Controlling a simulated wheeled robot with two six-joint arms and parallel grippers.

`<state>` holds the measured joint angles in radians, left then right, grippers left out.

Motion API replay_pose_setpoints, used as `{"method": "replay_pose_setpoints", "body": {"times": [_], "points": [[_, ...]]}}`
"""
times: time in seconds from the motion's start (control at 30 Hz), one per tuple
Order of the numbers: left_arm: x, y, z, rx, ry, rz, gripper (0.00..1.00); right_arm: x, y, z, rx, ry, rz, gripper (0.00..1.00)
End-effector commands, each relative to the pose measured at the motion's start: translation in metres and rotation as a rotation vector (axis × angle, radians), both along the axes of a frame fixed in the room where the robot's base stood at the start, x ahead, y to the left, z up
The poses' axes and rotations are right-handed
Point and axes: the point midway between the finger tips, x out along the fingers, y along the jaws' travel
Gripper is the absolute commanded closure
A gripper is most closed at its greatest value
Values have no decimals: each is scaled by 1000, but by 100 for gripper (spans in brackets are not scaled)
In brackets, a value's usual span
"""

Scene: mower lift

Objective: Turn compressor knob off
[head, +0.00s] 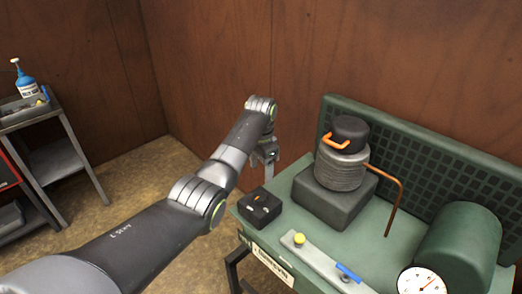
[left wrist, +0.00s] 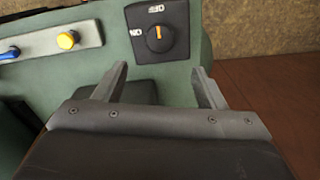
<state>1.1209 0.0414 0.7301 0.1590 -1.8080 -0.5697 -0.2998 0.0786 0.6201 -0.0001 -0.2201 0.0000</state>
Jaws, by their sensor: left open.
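The compressor knob (left wrist: 160,38) is a dark round dial with an orange mark, on a black switch box (head: 262,208) at the near left corner of the green compressor base. In the left wrist view, the box's OFF label is above the knob and its ON label is to the left. The orange mark stands roughly upright, in line with OFF; which end points is hard to tell. My left gripper (head: 265,157) is above and behind the box, apart from it. In the left wrist view its open, empty fingers (left wrist: 160,80) straddle the area below the knob. My right gripper is out of view.
The compressor pump (head: 341,165) with an orange handle and a copper pipe (head: 398,200) stand right of the box. A strip with a yellow button (head: 299,239), a gauge (head: 421,281) and a green tank (head: 455,250) are nearer right. A cart (head: 50,125) stands far left.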

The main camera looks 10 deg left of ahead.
Motion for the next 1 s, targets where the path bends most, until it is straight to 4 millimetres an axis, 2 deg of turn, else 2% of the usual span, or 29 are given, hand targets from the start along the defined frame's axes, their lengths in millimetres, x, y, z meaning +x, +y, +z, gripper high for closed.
{"method": "replay_pose_setpoints", "body": {"times": [0.2, 0.43, 0.83, 0.93, 1.0], "points": [[1, 0, 44, -1, -4, 0, 35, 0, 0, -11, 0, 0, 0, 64], [0, 0, 65, -1, -1, 0, 35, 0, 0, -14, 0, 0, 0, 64], [-1, 1, 63, -1, 0, 4, 35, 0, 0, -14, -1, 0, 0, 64], [-4, 7, 47, -6, -6, 24, 35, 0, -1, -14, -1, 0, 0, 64], [-10, 14, 27, -11, -13, 50, 35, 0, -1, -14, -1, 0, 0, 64]]}}
